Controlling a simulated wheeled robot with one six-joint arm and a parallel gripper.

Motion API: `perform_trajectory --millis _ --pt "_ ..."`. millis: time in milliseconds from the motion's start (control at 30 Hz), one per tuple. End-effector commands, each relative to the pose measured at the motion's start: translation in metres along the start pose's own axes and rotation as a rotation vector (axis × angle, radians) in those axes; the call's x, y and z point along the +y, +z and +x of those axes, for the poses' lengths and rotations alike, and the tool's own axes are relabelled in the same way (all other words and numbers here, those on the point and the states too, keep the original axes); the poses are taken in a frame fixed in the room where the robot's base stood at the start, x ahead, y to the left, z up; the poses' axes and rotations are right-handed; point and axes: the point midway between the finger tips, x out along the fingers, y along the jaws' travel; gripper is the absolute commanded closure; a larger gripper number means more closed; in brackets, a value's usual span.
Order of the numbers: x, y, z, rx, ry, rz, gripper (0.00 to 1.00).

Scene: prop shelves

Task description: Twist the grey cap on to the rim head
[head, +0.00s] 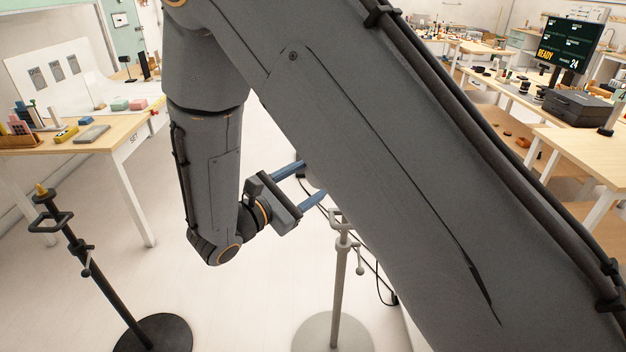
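My gripper (313,181) is in the middle of the head view, with two blue fingers spread apart and pointing right. My own arm link hides the fingertips. A small greyish shape shows between the fingers, but I cannot tell whether it is the grey cap or whether it is held. A light grey stand (338,280) with a clamp near its top stands below the gripper. I cannot make out a rim head on it. A black stand (103,298) with a clamp and a yellow tip stands at the left.
A wooden table (90,140) with blocks and small items stands at the left. Benches at the right hold a dark case (577,108) and a monitor (567,43). A dark cable (375,268) runs behind the grey stand. White floor is clear between the two stands.

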Motion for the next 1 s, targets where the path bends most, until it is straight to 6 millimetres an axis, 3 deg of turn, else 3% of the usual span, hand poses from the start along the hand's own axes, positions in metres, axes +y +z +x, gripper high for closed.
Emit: perform_trajectory --millis 433,1000 --pt "-0.0010 -0.0013 0.0009 -0.001 0.001 0.183 0.75" --pt "-0.0006 -0.0004 0.0010 -0.001 0.000 0.207 0.75"
